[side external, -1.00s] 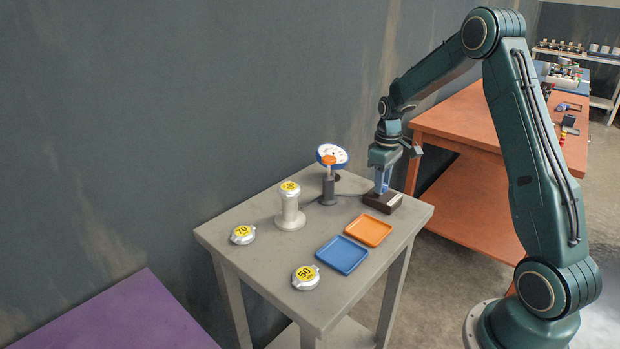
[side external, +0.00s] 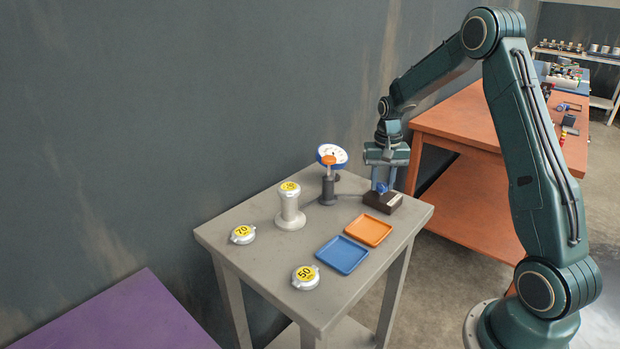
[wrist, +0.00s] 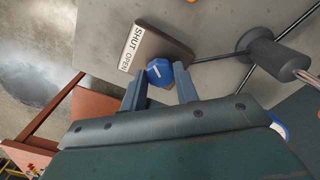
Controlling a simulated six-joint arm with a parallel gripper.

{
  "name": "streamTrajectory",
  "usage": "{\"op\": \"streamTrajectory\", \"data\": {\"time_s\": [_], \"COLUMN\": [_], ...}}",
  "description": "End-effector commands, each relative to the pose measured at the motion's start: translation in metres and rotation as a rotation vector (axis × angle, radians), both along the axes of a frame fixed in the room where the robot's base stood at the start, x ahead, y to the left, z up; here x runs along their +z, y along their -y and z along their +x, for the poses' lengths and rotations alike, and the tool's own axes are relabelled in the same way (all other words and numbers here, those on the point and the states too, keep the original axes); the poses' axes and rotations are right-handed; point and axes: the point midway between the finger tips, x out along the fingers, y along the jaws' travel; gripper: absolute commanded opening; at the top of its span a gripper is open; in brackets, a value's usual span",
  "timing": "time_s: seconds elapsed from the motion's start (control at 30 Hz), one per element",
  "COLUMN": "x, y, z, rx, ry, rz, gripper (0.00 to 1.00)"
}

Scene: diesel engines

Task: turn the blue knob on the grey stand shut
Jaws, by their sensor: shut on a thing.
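The blue knob (side external: 382,188) sits on a dark brown block (side external: 376,204) at the back right of the grey stand (side external: 270,255). In the wrist view, the knob (wrist: 159,72) is between the two finger ends of my gripper (wrist: 160,80). My gripper points down and is shut on the knob. A white label (wrist: 131,48) on the block reads SHUT and OPEN. A small pale mark shows on the knob, but I cannot tell which word it points to.
Orange (side external: 369,230) and blue (side external: 342,254) trays lie in front.

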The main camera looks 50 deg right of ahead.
Motion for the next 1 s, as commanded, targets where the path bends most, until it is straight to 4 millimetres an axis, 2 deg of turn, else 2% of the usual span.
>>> {"op": "streamTrajectory", "data": {"time_s": [0.3,0.77,0.8,0.9,1.0], "x": [0.0011,0.0011,0.0011,0.0009,0.0007], "y": [0.0001,0.0002,0.0002,0.0002,0.0002], "z": [0.0002,0.0004,0.0004,0.0003,0.0003], "rx": [-0.132,-0.15,-0.15,-0.149,-0.148], "ry": [0.001,0.002,0.002,0.002,0.001], "rz": [-0.001,-0.001,-0.001,-0.001,-0.001], "gripper": [0.07,0.07,0.34,0.52,0.52]}}
